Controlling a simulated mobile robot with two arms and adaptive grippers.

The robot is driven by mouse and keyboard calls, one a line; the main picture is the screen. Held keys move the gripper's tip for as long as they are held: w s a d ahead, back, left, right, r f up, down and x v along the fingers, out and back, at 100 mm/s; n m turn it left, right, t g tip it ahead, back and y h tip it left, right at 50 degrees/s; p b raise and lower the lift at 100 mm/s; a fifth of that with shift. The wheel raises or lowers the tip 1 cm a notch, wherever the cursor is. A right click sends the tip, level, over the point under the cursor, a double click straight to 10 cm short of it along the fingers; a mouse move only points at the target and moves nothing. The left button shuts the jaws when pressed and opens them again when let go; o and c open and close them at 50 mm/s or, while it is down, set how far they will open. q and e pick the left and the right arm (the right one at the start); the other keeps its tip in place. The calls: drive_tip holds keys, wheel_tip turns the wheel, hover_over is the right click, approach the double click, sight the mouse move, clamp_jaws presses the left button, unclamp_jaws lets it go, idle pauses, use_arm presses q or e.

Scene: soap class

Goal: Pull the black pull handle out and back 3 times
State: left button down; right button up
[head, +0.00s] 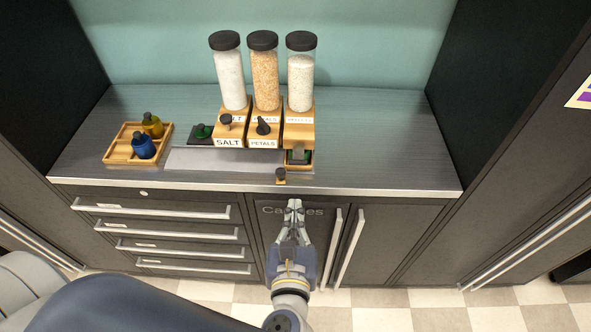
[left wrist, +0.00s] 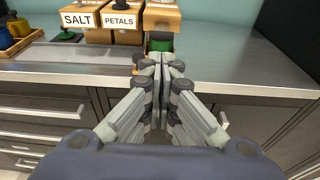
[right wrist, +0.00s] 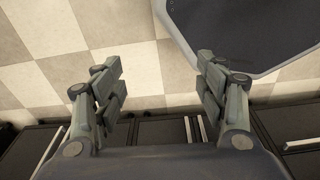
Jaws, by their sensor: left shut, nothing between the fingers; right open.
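Three wooden dispensers with clear, black-lidded jars stand on the counter. The salt dispenser (head: 229,141) and petals dispenser (head: 264,142) each have a black knob on the front. The right dispenser (head: 299,135) has a wooden piece below it with a green item (head: 298,155) in it. A small dark pull handle (head: 280,173) on a wooden block sits near the counter's front edge, before this dispenser. My left gripper (head: 295,204) is shut and empty, in front of the counter edge, apart from the handle in the head view. My right gripper (right wrist: 160,82) is open and empty over the floor.
A wooden tray (head: 116,150) with a yellow and a blue bottle stands at the left. A green stamp-like item (head: 202,132) sits beside the salt dispenser. Drawers with bar handles (head: 160,209) and cabinet doors are below the counter. The counter's right part is clear.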

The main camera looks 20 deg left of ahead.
use_arm(q)
drive_tip(key=b, duration=0.1)
approach(297, 162)
wheel_tip(297, 162, down, 2)
drive_tip(key=w, duration=0.2)
drive_tip(key=x, duration=0.5)
drive_tip(key=p+x, duration=0.1)
drive_tip(key=x, duration=0.1)
drive_tip(key=shift+w+a+r, duration=0.25)
drive_tip(key=shift+w, duration=0.05)
drive_tip(key=shift+w+a+f, duration=0.1)
drive_tip(key=shift+w, duration=0.1)
drive_tip(key=shift+s, duration=0.1)
use_arm(e)
drive_tip(key=s, duration=0.1)
drive_tip(key=s+d, duration=0.1)
drive_tip(key=s, duration=0.1)
drive_tip(key=shift+s+d+f, duration=0.1)
drive_tip(key=shift+d+f, duration=0.1)
drive_tip(key=shift+d, duration=0.15)
drive_tip(key=shift+r, duration=0.1)
